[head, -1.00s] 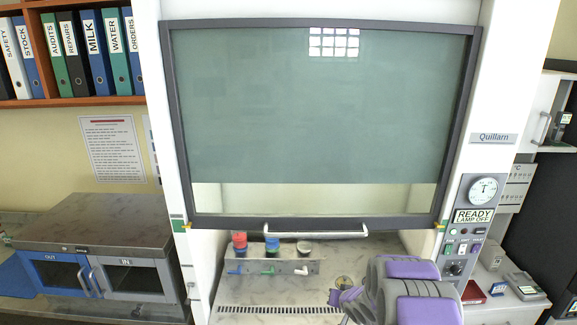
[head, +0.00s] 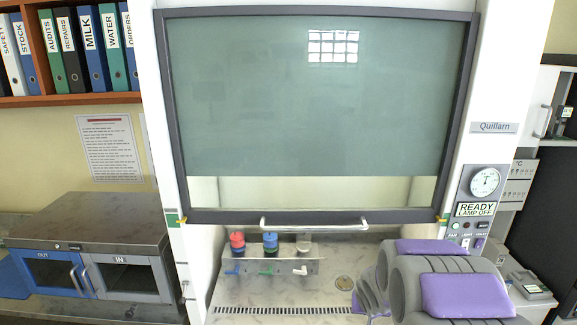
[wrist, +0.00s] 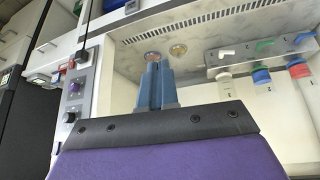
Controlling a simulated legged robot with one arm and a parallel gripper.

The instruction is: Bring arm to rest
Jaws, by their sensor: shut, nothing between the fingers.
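My gripper (wrist: 157,77) shows in the wrist view as two blue-grey fingers held together with nothing between them. It is in front of the cabinet's pale work surface and touches no object that I can see. In the head view my grey and purple arm is folded at the lower right, and it hides the fingertips. The fume cabinet's sash (head: 315,218) stands low, with a gap below its handle (head: 314,225).
A rack (head: 270,267) with red, blue and grey capped fittings stands on the cabinet floor. A round disc (head: 344,283) lies to its right. A control panel (head: 475,210) is on the right post. A two-door box (head: 95,245) sits at left.

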